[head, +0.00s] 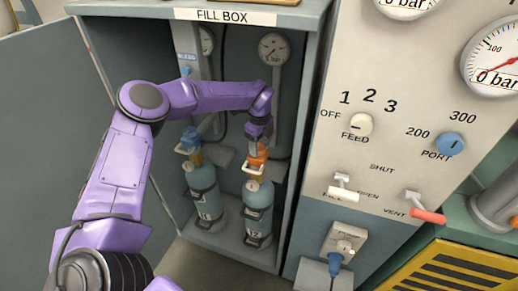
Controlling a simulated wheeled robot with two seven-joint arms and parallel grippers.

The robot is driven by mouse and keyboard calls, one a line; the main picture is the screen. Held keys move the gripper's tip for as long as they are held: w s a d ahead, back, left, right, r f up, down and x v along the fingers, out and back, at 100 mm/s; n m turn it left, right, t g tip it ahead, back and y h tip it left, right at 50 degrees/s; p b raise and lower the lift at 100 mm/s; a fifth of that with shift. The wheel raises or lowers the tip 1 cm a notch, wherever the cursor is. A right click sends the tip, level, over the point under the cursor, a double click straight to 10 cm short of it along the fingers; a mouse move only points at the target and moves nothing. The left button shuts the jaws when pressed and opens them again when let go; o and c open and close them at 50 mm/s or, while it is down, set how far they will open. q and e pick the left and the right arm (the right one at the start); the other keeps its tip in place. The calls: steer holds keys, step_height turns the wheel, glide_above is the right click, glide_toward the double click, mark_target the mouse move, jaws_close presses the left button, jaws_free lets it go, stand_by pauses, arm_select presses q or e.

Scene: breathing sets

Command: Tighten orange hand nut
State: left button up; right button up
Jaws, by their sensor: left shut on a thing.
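The orange hand nut (258,154) is at the top of the right-hand cylinder (259,210) inside the fill box. My left gripper (256,143) reaches in from the left, points down and is shut on the orange hand nut, partly hiding it. Whether the nut is fully seated on the valve cannot be told. My right gripper is not in view.
A second cylinder (205,198) with a blue nut (190,138) stands to the left in the box. The box door (50,140) is open at the left. The control panel (385,160) with knobs, levers and gauges is at the right.

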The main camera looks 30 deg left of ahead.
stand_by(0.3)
arm_select(q)
steer(key=o, duration=1)
steer(key=shift+o, duration=0.2)
step_height(320, 180, up, 11)
steer(key=b, duration=0.1)
steer(key=shift+f, duration=0.2)
